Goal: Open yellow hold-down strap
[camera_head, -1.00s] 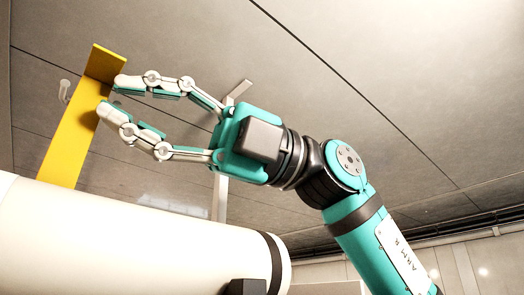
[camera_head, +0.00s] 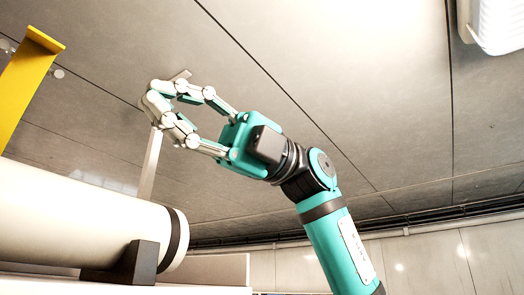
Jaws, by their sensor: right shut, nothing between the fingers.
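The yellow hold-down strap (camera_head: 24,82) stands up at the far left, tilted, with a short bent lip at its top. Its lower end is hidden behind the white cylinder (camera_head: 75,214). My right gripper (camera_head: 150,102) is to the right of the strap, clearly apart from it, with its fingertips together and nothing between them. The gripper is above the cylinder. My left gripper is not in view.
The cylinder has a black band (camera_head: 176,240) near its right end and rests on a dark support block (camera_head: 134,262). A grey metal post (camera_head: 150,163) rises behind my right gripper. A white ceiling fixture (camera_head: 496,24) is at the top right.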

